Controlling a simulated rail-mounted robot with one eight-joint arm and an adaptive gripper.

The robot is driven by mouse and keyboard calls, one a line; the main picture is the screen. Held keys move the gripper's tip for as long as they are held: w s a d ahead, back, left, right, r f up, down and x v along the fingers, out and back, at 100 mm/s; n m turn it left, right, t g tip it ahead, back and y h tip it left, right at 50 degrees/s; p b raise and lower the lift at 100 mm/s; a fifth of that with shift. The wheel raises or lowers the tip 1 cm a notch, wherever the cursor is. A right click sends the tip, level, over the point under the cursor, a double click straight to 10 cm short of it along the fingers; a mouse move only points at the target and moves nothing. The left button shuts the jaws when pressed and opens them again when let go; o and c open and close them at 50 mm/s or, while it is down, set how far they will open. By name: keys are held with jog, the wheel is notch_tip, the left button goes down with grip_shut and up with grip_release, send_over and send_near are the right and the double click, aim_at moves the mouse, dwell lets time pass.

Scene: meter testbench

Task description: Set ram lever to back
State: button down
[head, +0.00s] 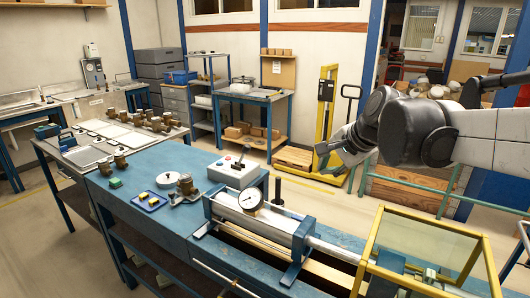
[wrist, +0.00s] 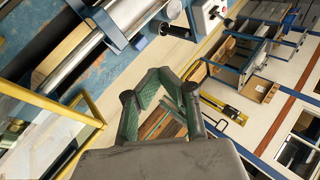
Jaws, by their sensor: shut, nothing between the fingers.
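A white control box (head: 234,170) stands on the blue bench, with a small upright lever (head: 243,152) on top; the box is partly visible at the top of the wrist view (wrist: 207,14). A black upright post (head: 278,191) stands beside the ram cylinder (head: 240,212) on its far side; it shows end-on in the wrist view (wrist: 166,29). No label shows which is the ram lever. My gripper (head: 326,160) is shut and empty, in the air right of the box and post, touching neither. Its fingers (wrist: 163,74) meet in the wrist view.
A yellow-framed clear guard (head: 432,236) stands at the bench's near right. A dial gauge (head: 250,199) sits on the ram cylinder. The air between my gripper and the box looks clear.

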jog(key=w+a+f+m+y, duration=0.1)
jog(key=w+a+m+y, duration=0.2)
jog(key=w, duration=0.8)
jog(key=w+a+f+m, duration=0.2)
jog(key=w+a+m, duration=0.25)
jog(key=w, duration=0.55)
jog(key=w+a+f+m+y, duration=0.3)
jog(key=w+f+m, duration=0.5)
jog(key=w, duration=0.7)
jog(key=shift+w+a+f, duration=0.3)
jog(key=shift+a+f, duration=0.55)
jog(key=shift+f, duration=0.35)
jog(key=p, duration=0.2)
send_near(242, 156)
jog(key=f, duration=0.1)
jog(key=shift+w+a+r+p, duration=0.1)
jog(key=shift+w+a+p, duration=0.15)
jog(key=shift+w, duration=0.2)
jog(key=shift+w+a+p, duration=0.1)
jog(key=shift+w+a, duration=0.25)
jog(key=shift+w, duration=0.1)
